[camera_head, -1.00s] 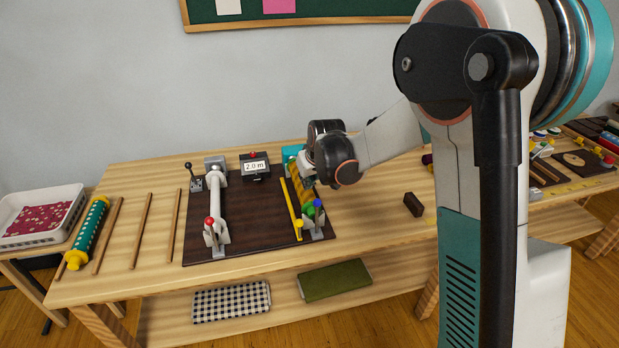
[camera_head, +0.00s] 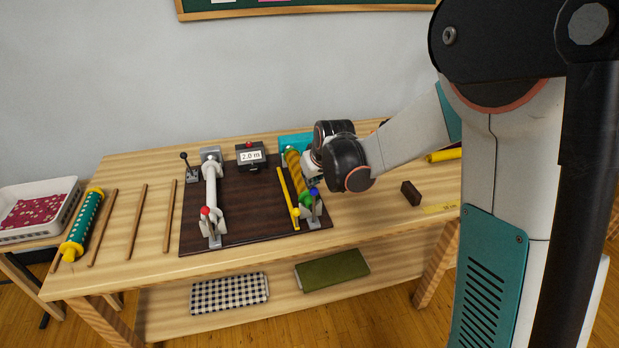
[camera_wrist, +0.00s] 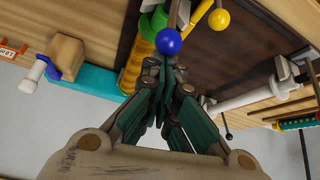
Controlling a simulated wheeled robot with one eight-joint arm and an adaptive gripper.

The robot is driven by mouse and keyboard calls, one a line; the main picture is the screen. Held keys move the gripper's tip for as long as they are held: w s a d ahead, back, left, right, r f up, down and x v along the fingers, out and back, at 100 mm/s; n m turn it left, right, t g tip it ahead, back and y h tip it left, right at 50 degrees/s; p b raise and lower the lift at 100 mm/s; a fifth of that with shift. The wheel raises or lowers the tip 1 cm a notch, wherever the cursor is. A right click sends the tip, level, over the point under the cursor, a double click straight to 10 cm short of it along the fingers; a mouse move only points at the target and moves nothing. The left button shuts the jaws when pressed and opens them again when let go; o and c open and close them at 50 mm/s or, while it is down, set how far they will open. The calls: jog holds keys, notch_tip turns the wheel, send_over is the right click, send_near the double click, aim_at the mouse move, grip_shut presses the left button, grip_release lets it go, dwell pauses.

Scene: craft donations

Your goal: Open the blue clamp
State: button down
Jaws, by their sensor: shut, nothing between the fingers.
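The blue clamp (camera_head: 314,191) is a small grey bracket with a blue ball knob, at the front right of the dark board (camera_head: 247,216). It stands at the near end of a golden roll (camera_head: 297,170) with a green part at its end. In the wrist view the blue knob (camera_wrist: 168,41) appears just beyond my fingertips; I cannot tell whether they touch. My gripper (camera_wrist: 171,72) is shut and empty, its green-padded fingers together. In the head view my wrist is behind and right of the clamp, and the fingertips are hard to make out.
A white bar (camera_head: 211,188) with a red-knobbed clamp (camera_head: 205,211) is left on the board. A yellow stick (camera_head: 287,195) lies close to the golden roll. A 2.0 m display box (camera_head: 251,156) stands behind.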

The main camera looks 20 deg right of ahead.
jog(key=shift+s+t, duration=0.6)
jog(key=shift+s, duration=0.55)
jog(key=s+f+b, duration=0.2)
jog(key=s+f, duration=0.1)
jog(key=s, duration=0.7)
jog(key=shift+s+f, duration=0.2)
jog(key=shift+f, duration=0.05)
jog(key=s+r+p, duration=0.5)
jog(key=s+r, duration=0.1)
jog(key=s, duration=0.1)
jog(key=shift+s, duration=0.35)
